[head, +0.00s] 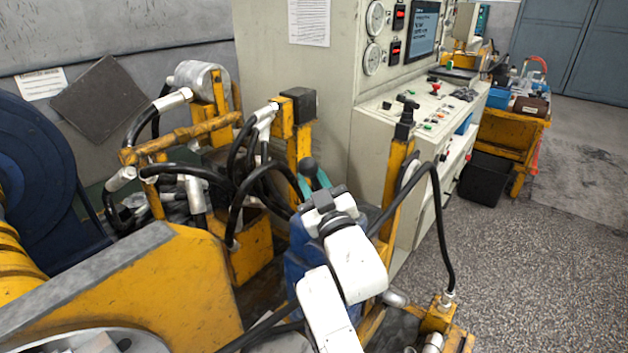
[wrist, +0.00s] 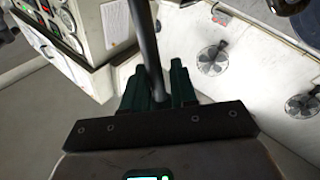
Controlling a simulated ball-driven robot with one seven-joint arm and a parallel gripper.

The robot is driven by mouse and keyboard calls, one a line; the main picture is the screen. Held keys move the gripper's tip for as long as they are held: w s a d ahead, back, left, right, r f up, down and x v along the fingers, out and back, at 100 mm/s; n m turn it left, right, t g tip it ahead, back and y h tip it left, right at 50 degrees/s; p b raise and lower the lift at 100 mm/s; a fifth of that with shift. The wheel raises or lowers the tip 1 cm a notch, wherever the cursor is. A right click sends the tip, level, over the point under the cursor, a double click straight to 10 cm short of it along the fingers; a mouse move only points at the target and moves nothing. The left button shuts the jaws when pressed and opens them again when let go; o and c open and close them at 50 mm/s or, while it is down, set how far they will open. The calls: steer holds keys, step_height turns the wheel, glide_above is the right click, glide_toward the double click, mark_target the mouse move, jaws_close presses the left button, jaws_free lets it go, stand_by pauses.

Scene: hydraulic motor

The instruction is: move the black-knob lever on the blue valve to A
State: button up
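The blue valve body (head: 298,250) is below, largely hidden by my white arm. My gripper (head: 313,183) has green fingers, one on each side of the lever's rod. In the wrist view, the dark rod (wrist: 148,45) runs down from the top edge into the gap between the fingers of my gripper (wrist: 160,80). The rod is close to the left finger; whether both fingers touch it is not clear. No letter A mark can be made out.
Black hoses (head: 240,190) and yellow frame posts (head: 396,185) crowd around the valve. A beige control cabinet (head: 285,75) with gauges stands behind. A dark blue reel (head: 40,180) is at the left. The speckled floor (head: 520,270) at the right is mostly clear.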

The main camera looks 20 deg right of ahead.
steer(key=shift+o, duration=0.8)
steer(key=a+b+v, duration=0.1)
steer(key=b+v, duration=0.1)
steer(key=v, duration=0.8)
steer(key=shift+s+d, duration=0.4)
steer(key=shift+d, duration=0.15)
